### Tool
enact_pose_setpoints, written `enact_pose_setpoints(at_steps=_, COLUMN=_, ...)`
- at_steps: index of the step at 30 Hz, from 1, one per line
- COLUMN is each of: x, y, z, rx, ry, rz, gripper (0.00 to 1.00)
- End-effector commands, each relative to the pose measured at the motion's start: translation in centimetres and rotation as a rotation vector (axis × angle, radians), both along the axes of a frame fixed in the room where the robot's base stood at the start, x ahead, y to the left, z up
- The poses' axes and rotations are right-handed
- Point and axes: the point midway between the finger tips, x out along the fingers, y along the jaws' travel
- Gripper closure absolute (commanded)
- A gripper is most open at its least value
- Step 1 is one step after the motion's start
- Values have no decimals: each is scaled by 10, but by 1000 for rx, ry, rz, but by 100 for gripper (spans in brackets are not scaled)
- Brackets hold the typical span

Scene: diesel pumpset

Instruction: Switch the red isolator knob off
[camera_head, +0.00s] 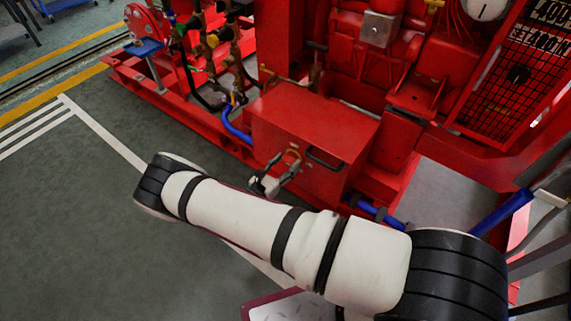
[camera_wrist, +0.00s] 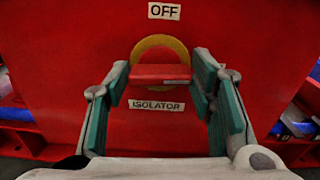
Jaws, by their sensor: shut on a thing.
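The red isolator knob (camera_wrist: 160,74) shows in the wrist view as a horizontal red bar in front of a yellow ring (camera_wrist: 160,49). An "OFF" label (camera_wrist: 164,11) is above it and an "ISOLATOR" label (camera_wrist: 157,105) below. My gripper (camera_wrist: 162,80) is shut on the knob, one finger at each end of the bar. In the head view my gripper (camera_head: 277,176) reaches the front of a red box (camera_head: 302,122), where the yellow ring (camera_head: 292,153) partly shows. Another label to the right of the knob is mostly hidden by the right finger.
A dark handle (camera_head: 323,159) is on the box front, just right of my gripper. Blue hoses (camera_head: 233,125) and the red pumpset frame (camera_head: 190,118) are close by. Open grey floor (camera_head: 70,220) lies to the left.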

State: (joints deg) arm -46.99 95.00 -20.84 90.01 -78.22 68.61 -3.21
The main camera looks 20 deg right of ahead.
Motion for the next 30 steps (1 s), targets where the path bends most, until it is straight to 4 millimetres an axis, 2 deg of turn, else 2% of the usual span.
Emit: enact_pose_setpoints(at_steps=30, x=3, y=2, z=-3, rx=-530, ry=733, rz=1, gripper=78)
